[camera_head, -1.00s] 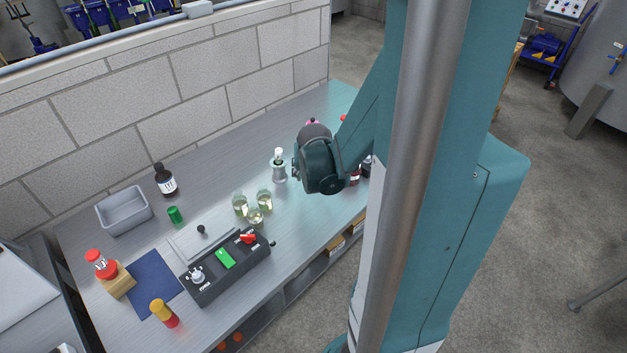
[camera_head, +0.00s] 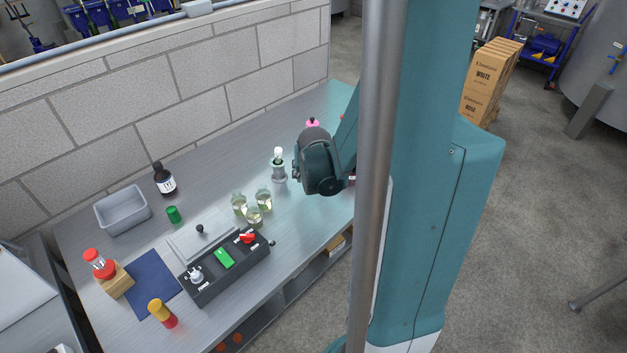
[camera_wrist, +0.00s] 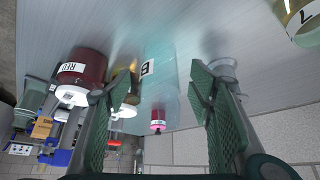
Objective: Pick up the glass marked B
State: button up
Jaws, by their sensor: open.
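The glass marked B (camera_wrist: 148,69) shows in the wrist view as a clear, pale blue-green glass with a white label. It appears between the two fingers of my gripper (camera_wrist: 159,75). The green-padded fingers are spread, with visible gaps to the glass; I cannot tell how far beyond the tips it stands. In the head view the dark housing of my gripper (camera_head: 318,165) hangs over the right part of the bench. Its fingers are hidden there, and I cannot make out the glass marked B.
A glass marked 7 (camera_wrist: 300,22) is upper right. Three glasses (camera_head: 264,198) stand near the control box (camera_head: 226,268). A grey bin (camera_head: 122,210) is at left.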

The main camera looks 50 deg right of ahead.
jog(key=shift+b+x, duration=0.55)
jog(key=shift+x, duration=1.45)
jog(key=c, duration=1)
